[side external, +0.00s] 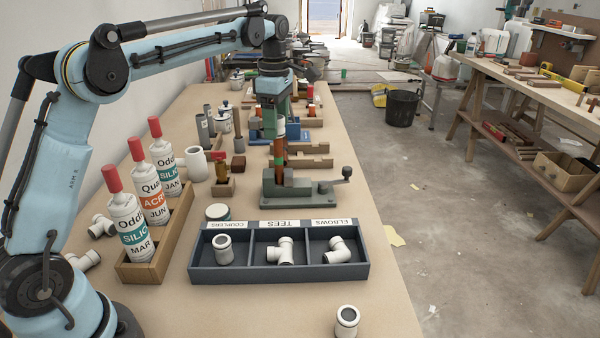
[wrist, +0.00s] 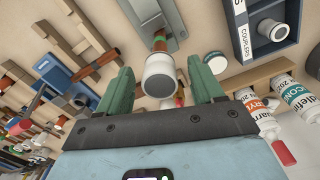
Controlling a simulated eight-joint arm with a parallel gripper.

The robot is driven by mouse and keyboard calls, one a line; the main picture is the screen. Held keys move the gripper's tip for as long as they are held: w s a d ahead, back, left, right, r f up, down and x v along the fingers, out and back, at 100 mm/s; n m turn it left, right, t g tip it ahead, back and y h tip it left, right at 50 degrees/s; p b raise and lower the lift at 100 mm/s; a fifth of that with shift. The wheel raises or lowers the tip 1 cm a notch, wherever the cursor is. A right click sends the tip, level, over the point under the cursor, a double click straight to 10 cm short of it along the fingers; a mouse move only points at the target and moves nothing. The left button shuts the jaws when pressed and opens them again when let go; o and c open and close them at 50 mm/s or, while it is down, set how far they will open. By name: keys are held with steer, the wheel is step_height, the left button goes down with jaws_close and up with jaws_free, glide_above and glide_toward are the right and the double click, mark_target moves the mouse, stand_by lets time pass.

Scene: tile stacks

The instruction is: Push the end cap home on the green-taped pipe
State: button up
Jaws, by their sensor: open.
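An upright copper-coloured pipe (side external: 279,149) stands in the grey-green vise (side external: 300,193), with darker bands on it. A white end cap (side external: 280,127) sits at its top; in the wrist view the white cap (wrist: 159,75) covers the pipe's end, with the copper pipe (wrist: 160,44) beyond it. How far the cap is on, I cannot tell. My gripper (side external: 275,128) is over the pipe's top, green fingers pointing down. In the wrist view my gripper (wrist: 159,68) is open, one finger each side of the cap, with gaps between.
A dark tray (side external: 280,273) of white fittings stands in front of the vise. A wooden box (side external: 170,260) with several sealant tubes stands left. Wooden rests (side external: 305,161) and a blue vise (side external: 295,133) lie behind. The bench's right front is mostly clear, apart from one white fitting (side external: 347,321).

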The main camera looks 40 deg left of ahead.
steer(key=shift+r, duration=2.95)
steer(key=shift+f, duration=0.1)
